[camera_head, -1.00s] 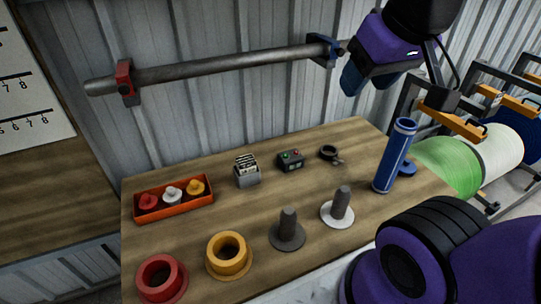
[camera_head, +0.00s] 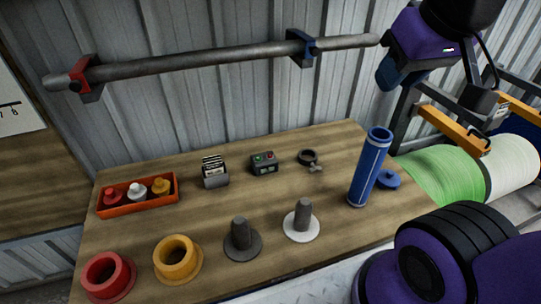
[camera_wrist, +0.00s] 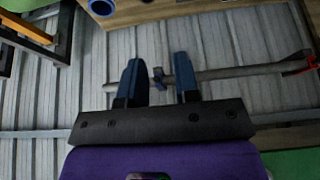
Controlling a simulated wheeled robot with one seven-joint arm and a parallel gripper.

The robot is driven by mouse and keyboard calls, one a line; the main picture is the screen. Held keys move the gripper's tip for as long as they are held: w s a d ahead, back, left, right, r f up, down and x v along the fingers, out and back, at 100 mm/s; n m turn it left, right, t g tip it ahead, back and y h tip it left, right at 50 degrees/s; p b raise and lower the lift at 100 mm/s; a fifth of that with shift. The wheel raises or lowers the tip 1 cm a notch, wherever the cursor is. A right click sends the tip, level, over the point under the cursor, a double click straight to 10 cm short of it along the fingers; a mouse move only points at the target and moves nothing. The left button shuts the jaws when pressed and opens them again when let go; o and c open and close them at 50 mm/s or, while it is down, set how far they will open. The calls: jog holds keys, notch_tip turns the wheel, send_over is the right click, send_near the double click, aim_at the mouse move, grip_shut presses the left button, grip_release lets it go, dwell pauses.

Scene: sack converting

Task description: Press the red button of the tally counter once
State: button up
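The tally counter (camera_head: 263,164) is a small dark box on the wooden bench in the head view, with a green button on its left and a red button (camera_head: 270,155) on its right. My gripper (camera_head: 388,76) is in the upper right of the head view, well above and to the right of the counter. In the wrist view my gripper (camera_wrist: 160,78) shows two blue fingers apart, with nothing between them. The counter is not visible in the wrist view.
A grey card holder (camera_head: 215,173) and a black ring (camera_head: 308,157) flank the counter. A tall blue cylinder (camera_head: 369,170) stands to the right. A steel pipe (camera_head: 200,62) runs along the wall behind. An orange tray (camera_head: 137,208) sits left; flanged parts line the front.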

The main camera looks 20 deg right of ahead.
grip_shut()
dwell(1.4)
